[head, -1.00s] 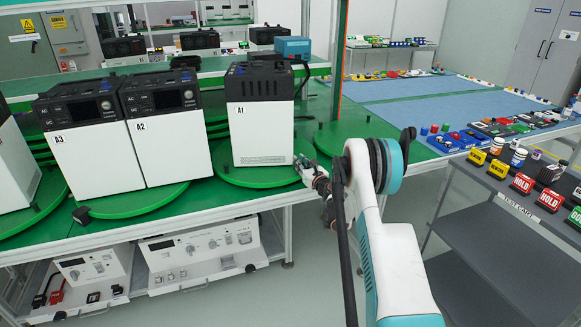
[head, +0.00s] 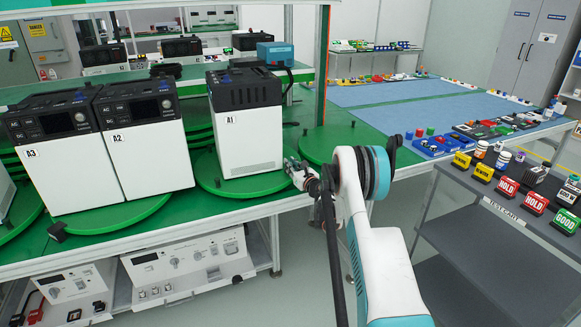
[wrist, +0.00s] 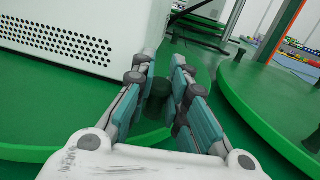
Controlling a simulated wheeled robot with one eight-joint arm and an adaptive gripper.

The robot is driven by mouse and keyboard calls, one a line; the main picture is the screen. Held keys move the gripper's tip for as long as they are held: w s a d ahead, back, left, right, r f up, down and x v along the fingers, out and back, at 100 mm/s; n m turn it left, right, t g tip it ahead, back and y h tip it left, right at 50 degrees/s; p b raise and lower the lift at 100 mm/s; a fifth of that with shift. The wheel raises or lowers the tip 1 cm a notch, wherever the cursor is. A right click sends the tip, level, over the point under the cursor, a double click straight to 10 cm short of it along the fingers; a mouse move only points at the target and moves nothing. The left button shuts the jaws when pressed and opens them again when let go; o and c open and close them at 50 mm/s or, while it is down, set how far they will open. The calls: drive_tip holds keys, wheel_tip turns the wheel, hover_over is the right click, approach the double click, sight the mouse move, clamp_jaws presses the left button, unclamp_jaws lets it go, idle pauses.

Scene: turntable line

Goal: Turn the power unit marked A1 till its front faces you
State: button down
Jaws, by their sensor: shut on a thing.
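The power unit marked A1 (head: 249,138) stands upright on a round green turntable (head: 258,187). It shows a plain white panel with a label and a low vent grille, and a black top; no display shows on this side. My gripper (head: 301,176) is at the right rim of that turntable, low beside the unit. In the wrist view, my gripper (wrist: 165,92) is shut on a small dark peg (wrist: 157,98) standing near the turntable's rim. The unit's perforated white side (wrist: 75,30) is close to the left finger.
Units A2 (head: 150,155) and A3 (head: 62,170), with displays towards me, share a turntable on the left. An empty turntable (head: 345,143) lies close on the right. A grey test cart (head: 470,235) with signs stands at the right. A blue box (head: 275,52) sits behind A1.

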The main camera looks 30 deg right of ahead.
drive_tip(key=c, duration=1.5)
unclamp_jaws()
drive_tip(key=shift+s+d, duration=0.2)
drive_tip(key=shift+d, duration=0.3)
drive_tip(key=shift+c, duration=0.2)
drive_tip(key=shift+a, duration=0.2)
drive_tip(key=s, duration=1.2)
drive_tip(key=shift+a, duration=0.25)
drive_tip(key=shift+w, duration=0.1)
